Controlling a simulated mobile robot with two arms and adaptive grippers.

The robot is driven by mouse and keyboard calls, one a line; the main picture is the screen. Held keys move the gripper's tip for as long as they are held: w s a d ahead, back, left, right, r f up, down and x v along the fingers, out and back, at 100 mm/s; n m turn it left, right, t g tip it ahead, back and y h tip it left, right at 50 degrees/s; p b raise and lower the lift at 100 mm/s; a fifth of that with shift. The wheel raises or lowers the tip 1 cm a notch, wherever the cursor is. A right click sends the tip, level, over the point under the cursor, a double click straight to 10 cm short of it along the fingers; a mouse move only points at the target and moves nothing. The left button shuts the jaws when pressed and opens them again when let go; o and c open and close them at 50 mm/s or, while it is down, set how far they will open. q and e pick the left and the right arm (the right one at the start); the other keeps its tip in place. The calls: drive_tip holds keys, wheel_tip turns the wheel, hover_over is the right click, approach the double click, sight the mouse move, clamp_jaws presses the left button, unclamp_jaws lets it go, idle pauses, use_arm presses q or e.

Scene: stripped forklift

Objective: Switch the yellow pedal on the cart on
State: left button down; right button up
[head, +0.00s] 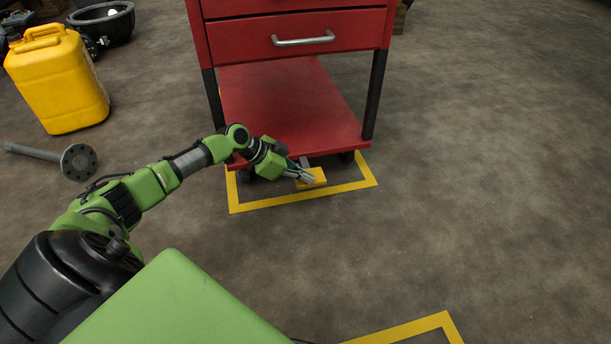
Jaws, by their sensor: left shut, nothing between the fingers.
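The red cart (295,100) stands ahead of me, with drawers on top and a low red shelf below. The yellow pedal (318,181) sticks out low at the middle of the cart's near edge, just above the floor. My left gripper (309,178) is shut and empty. Its fingertips are at the pedal and cover part of it from this view. I cannot tell whether they touch it or hover over it. The pedal's exact tilt is too small to read. My right gripper is not in view.
Yellow floor tape (300,197) frames the cart's near side. A yellow jerrycan (58,80) and a metal shaft with a flange (78,162) are at the left. A black round basin (103,22) is at the back left. The floor to the right is clear.

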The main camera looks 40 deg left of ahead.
use_arm(q)
drive_tip(key=shift+s+d+f+m+t+y+p, duration=0.1)
drive_tip(key=shift+f+m+t+y+p, duration=0.5)
drive_tip(key=shift+f, duration=0.8)
drive_tip(key=shift+s+d+f+m+t+y+p, duration=0.1)
drive_tip(key=shift+f+m+t+y+p, duration=0.2)
drive_tip(key=shift+f+m+t+y, duration=0.75)
drive_tip(key=shift+f+n, duration=0.35)
drive_tip(key=shift+n, duration=0.1)
drive_tip(key=shift+r, duration=0.1)
